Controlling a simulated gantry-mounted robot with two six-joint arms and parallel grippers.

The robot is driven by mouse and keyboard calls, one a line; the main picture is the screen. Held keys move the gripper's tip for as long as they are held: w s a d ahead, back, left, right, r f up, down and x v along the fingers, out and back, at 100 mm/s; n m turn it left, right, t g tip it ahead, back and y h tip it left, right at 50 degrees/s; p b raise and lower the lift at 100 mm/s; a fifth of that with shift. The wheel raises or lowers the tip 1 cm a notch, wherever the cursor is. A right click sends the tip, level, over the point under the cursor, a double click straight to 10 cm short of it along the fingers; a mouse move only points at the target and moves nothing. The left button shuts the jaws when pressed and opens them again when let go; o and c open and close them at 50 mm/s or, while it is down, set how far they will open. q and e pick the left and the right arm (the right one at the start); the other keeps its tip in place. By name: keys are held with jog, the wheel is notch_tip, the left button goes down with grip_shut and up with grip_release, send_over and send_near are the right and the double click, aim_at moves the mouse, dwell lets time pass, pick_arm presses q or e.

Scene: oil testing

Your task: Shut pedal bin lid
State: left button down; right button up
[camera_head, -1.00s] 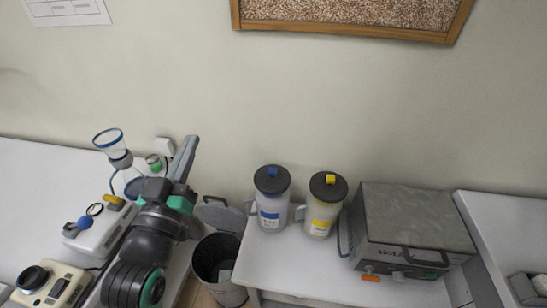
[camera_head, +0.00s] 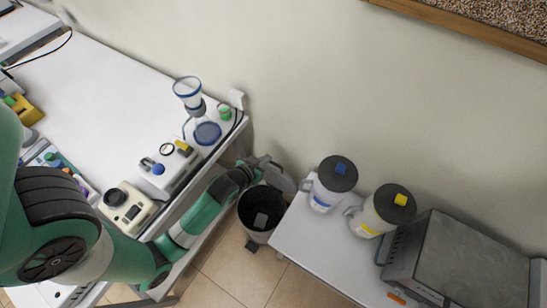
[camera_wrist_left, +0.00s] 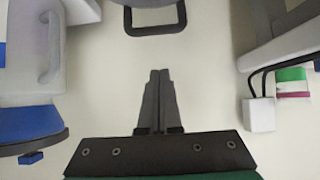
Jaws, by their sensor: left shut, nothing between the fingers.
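The pedal bin (camera_head: 243,222) stands on the floor in the gap between the two tables, its dark inside showing with a grey item in it. Its grey lid (camera_head: 284,181) is open, raised at the back of the bin near the wall. My left gripper (camera_head: 267,163) is beside and just above the lid, partly overlapping it; I cannot tell whether they touch. My right gripper is in neither current view.
On the right table (camera_head: 318,252) stand a blue-marked jug (camera_head: 326,190), a yellow-marked jug (camera_head: 375,215) and a grey box (camera_head: 465,260). The left table (camera_head: 110,95) holds a glass funnel (camera_head: 188,90), a green-banded can (camera_head: 224,112) and instruments near my arm.

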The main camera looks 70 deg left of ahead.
aim_at(272, 162)
pick_arm(q)
jog(key=w+a+f, duration=0.1)
jog(key=f, duration=0.1)
jog(key=w+a+f, duration=0.1)
jog(key=f, duration=0.1)
jog(key=w+f, duration=0.2)
jog(key=shift+a+f, duration=0.1)
jog(key=shift+a, duration=0.3)
jog(key=shift+s+d+f, duration=0.15)
jog(key=shift+s+d, duration=0.1)
jog(key=shift+s, duration=0.1)
